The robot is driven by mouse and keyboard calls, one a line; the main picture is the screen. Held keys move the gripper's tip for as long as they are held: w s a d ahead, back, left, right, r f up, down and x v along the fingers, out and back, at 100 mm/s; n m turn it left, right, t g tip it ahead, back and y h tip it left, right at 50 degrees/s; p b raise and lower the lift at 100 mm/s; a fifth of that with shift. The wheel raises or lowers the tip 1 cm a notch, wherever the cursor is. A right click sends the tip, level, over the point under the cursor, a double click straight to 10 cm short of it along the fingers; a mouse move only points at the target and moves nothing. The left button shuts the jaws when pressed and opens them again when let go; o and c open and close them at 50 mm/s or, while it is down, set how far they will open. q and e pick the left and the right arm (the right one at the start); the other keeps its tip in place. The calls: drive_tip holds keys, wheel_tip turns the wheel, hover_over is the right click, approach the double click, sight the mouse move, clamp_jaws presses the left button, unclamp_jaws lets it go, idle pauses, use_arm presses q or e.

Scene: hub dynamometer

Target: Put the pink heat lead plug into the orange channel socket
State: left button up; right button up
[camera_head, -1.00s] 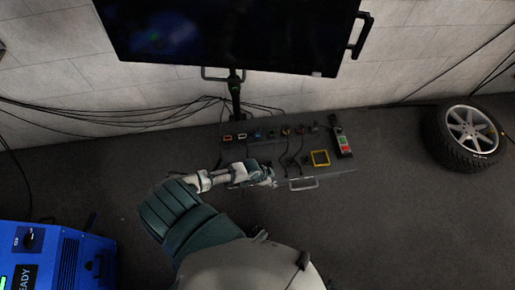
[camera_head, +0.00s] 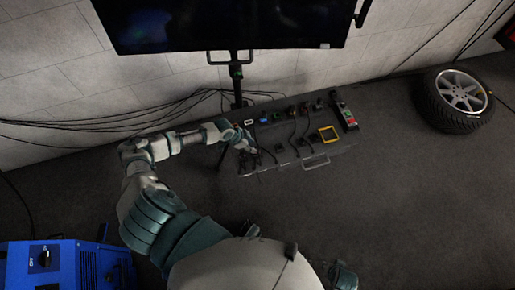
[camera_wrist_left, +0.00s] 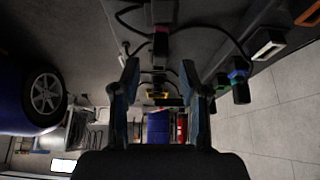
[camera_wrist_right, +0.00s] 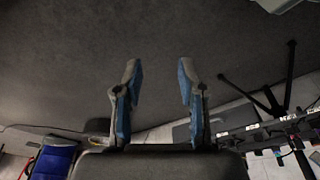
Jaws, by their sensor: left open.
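The pink heat lead plug (camera_wrist_left: 161,42) is a dark block with a pink band in the left wrist view, on the grey bench top with a black lead attached. It lies beyond my left gripper's fingertips, between their lines and apart from them. The orange channel socket (camera_wrist_left: 307,14) is at the top right corner of that view, partly cut off. My right gripper (camera_wrist_right: 159,68) is open and empty, away from the bench.
White (camera_wrist_left: 268,46), blue (camera_wrist_left: 238,76) and other sockets line the bench's back edge. Several black leads lie across the top. A yellow frame (camera_head: 327,134) and a red-green button box (camera_head: 346,116) are at its right.

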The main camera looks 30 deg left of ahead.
sight(257, 148)
use_arm(q)
drive_tip(key=b+x, duration=0.3)
drive_tip(key=x, duration=0.1)
drive_tip(key=shift+d+f, duration=0.15)
drive_tip(key=shift+f, duration=0.05)
use_arm(e)
wheel_tip(257, 148, up, 8)
use_arm(q)
drive_tip(key=shift+w+f+b, duration=0.35)
drive_tip(key=shift+f, duration=0.45)
drive_tip(key=shift+w+d+r, duration=0.1)
drive_tip(key=shift+d, duration=0.1)
clamp_jaws()
drive_tip(key=shift+a, duration=0.15)
use_arm(e)
drive_tip(key=w+t, duration=0.1)
drive_tip(key=w+a+t, duration=0.1)
drive_tip(key=w+t, duration=0.1)
drive_tip(key=w, duration=0.1)
drive_tip(key=shift+w+a+y, duration=0.1)
drive_tip(key=shift+a+y, duration=0.2)
drive_tip(key=shift+y, duration=0.1)
drive_tip(key=shift+r, duration=0.15)
